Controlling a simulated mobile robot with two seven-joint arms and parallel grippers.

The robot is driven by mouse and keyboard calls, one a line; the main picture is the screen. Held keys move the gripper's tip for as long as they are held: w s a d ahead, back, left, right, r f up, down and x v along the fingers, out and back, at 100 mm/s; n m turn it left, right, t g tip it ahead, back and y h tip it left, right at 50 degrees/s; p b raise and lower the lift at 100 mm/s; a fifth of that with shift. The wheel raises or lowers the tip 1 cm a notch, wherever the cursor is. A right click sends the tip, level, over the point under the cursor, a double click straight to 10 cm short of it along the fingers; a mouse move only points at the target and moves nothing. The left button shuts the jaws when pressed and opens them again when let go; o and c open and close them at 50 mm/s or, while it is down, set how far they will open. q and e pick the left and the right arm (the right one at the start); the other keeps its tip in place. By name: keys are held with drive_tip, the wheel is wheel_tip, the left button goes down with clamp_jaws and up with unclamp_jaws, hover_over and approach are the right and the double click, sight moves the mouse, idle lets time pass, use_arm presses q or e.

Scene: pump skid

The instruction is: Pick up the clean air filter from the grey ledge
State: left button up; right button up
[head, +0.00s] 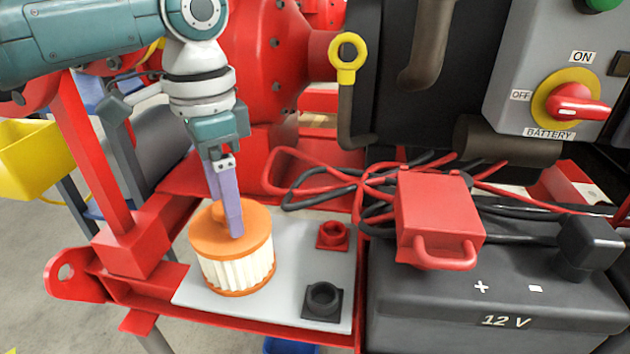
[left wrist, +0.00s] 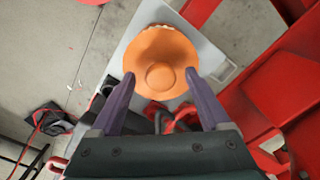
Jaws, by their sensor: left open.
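The clean air filter (head: 235,272) is a short cylinder with white pleats between orange end caps. It stands upright on the left part of the grey ledge (head: 293,248). My left gripper (head: 233,230) points down at the filter's top, its purple fingers overlapping the orange cap in the head view. In the left wrist view the orange cap with its round centre knob (left wrist: 159,76) lies between and just beyond the two open fingertips (left wrist: 160,78). I cannot tell whether the fingers touch it. My right gripper is not in view.
On the ledge right of the filter are a red socket (head: 332,235) and a black socket (head: 322,300). A 12 V battery (head: 495,312) with a red clamp (head: 437,215) stands further right. A red post (head: 95,160) rises at the left, near my arm.

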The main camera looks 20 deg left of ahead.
use_arm(q)
drive_tip(key=shift+c, duration=0.2)
clamp_jaws()
idle(0.4)
idle(0.8)
